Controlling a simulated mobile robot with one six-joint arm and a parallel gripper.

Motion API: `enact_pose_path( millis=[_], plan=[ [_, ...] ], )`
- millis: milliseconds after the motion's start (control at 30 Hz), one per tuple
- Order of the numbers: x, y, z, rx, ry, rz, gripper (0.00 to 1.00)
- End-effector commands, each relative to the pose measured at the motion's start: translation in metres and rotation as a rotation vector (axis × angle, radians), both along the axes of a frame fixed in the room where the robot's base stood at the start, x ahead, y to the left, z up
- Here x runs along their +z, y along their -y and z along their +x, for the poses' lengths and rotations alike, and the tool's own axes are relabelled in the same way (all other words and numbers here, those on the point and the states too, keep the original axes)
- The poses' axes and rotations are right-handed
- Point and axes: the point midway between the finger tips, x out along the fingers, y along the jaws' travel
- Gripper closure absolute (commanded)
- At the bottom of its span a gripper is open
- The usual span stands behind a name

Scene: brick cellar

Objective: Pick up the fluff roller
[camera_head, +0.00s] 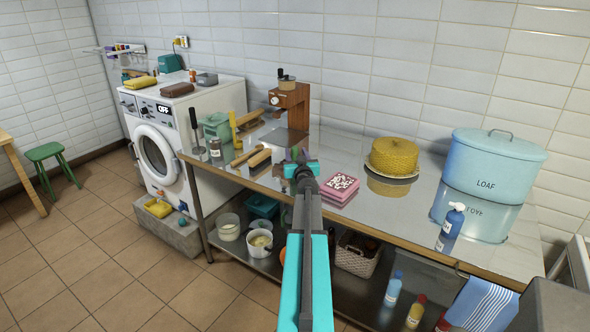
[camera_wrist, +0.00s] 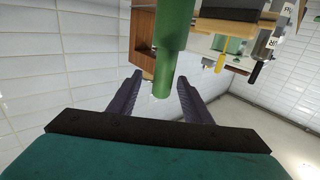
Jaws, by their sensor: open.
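My gripper (camera_head: 295,155) is open above the metal counter, in front of the wooden grinder. In the wrist view its two dark fingers (camera_wrist: 160,80) stand apart, with a green cylindrical handle (camera_wrist: 174,40) showing between them. I cannot tell how far its end lies inside the jaws; neither finger appears closed on it. This handle may belong to the fluff roller, but the rest is cut off at the picture's top edge. In the head view it is mostly hidden behind my gripper, so I cannot confirm the roller there.
The wooden grinder (camera_head: 289,104) stands close behind my gripper. A pink speckled box (camera_head: 340,187) lies right of it, with a yellow domed cake (camera_head: 394,155) and a blue loaf bin (camera_head: 490,165) farther right. Wooden rollers (camera_head: 260,158) and an upright yellow handle (camera_head: 234,128) are left.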

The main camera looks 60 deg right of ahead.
Motion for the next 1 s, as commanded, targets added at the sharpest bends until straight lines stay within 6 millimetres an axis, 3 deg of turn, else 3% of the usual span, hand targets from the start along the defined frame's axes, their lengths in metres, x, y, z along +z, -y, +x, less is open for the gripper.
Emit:
enact_pose_path(
  millis=[367,1000],
  plan=[
    [0.0,0.003,0.003,0.0,0.0,0.0,0.55],
    [0.001,0.037,0.036,-0.001,-0.001,-0.001,0.55]
  ],
)
